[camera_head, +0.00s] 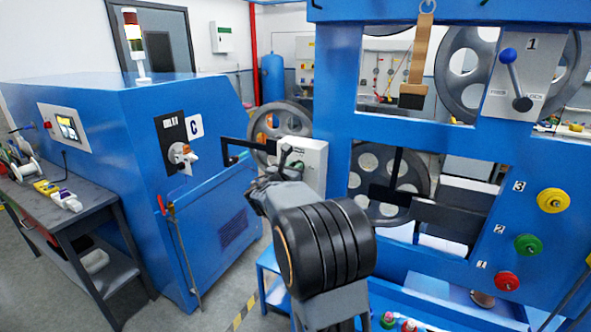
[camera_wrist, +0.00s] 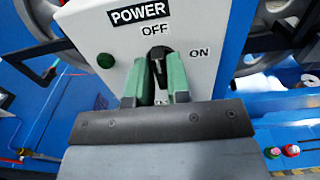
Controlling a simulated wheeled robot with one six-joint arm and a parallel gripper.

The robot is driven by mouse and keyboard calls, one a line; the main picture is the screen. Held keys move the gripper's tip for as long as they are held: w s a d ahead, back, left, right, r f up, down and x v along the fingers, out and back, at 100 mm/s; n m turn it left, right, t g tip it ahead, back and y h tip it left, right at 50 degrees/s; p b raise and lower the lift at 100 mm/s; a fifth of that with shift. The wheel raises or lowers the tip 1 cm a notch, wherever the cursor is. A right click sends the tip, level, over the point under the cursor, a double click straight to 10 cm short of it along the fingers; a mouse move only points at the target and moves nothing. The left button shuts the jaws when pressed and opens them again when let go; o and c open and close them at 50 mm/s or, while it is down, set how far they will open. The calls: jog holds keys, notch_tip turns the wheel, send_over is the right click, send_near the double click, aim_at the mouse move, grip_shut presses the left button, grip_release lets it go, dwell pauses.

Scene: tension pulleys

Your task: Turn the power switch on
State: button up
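The power switch (camera_wrist: 161,55) is a black rotary knob on a white box labelled POWER. OFF is printed above it and ON to its upper right. The knob's visible end points up, toward OFF. My gripper (camera_wrist: 157,68) has its green fingers close together on either side of the knob and appears shut on it. The fingers hide the knob's lower part. In the head view the white box (camera_head: 313,165) stands on the blue machine, with my gripper (camera_head: 287,158) at its face. My arm hides part of the box there.
A round green button or lamp (camera_wrist: 105,61) sits left of the switch. A large grey wheel (camera_head: 280,130) stands behind the box. A blue cabinet (camera_head: 215,205) marked C is to the left, beside a workbench (camera_head: 75,215). A lever panel (camera_head: 516,80) is at upper right.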

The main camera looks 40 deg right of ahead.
grip_shut()
jog(key=shift+b, duration=0.35)
jog(key=shift+s+d+f+m+b, duration=0.1)
jog(key=shift+f+m+b, duration=0.05)
jog(key=shift+m+b, duration=5)
jog(key=shift+s+f+m+b, duration=0.1)
jog(key=shift+m+b, duration=3.65)
jog(key=shift+b, duration=2.8)
jog(key=shift+o, duration=2.2)
grip_release()
